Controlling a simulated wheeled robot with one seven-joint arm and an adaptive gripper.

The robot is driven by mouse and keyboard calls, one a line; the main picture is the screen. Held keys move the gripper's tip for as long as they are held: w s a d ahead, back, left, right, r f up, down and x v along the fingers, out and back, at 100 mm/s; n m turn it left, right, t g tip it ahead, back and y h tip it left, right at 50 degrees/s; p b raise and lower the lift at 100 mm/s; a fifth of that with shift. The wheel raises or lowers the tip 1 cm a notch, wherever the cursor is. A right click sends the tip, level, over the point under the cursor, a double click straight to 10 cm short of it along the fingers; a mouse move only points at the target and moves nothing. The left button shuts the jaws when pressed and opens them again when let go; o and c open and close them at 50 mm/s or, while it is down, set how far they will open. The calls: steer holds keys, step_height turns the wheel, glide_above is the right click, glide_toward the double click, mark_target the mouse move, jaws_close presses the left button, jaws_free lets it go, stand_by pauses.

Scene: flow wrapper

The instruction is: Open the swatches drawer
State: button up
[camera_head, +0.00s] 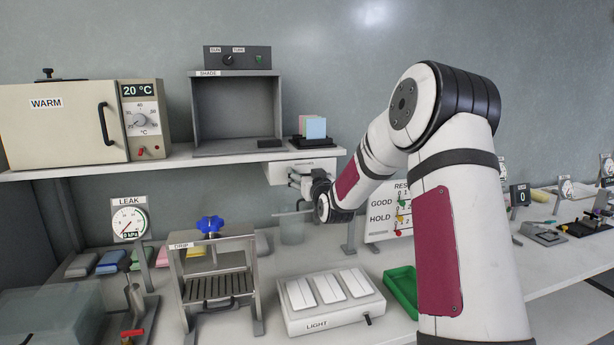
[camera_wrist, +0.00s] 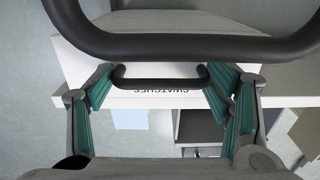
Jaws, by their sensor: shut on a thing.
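The swatches drawer (camera_head: 290,168) is a white box under the right end of the shelf. In the wrist view its white front (camera_wrist: 150,55) fills the middle, with the SWATCHES label upside down. Its dark bar handle (camera_wrist: 160,83) lies between my teal-padded fingers. My gripper (camera_wrist: 162,92) is shut on the handle, with a finger at each end of the bar. In the head view my gripper (camera_head: 297,182) is at the drawer, partly hidden by my wrist. The drawer's inside is not visible, and I cannot tell how far it is out.
The shelf (camera_head: 150,165) carries a WARM oven (camera_head: 60,125), a SHADE box (camera_head: 236,112) and coloured swatches (camera_head: 312,127) in a dark holder.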

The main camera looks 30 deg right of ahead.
steer(key=p+v, duration=0.3)
steer(key=v, duration=1)
steer(key=shift+s, duration=0.25)
steer(key=o, duration=1.4)
steer(key=shift+o, duration=0.2)
steer(key=shift+f, duration=0.1)
steer(key=v, duration=0.7)
steer(key=shift+s, duration=0.3)
steer(key=shift+w+a+r, duration=0.1)
steer(key=shift+r, duration=0.15)
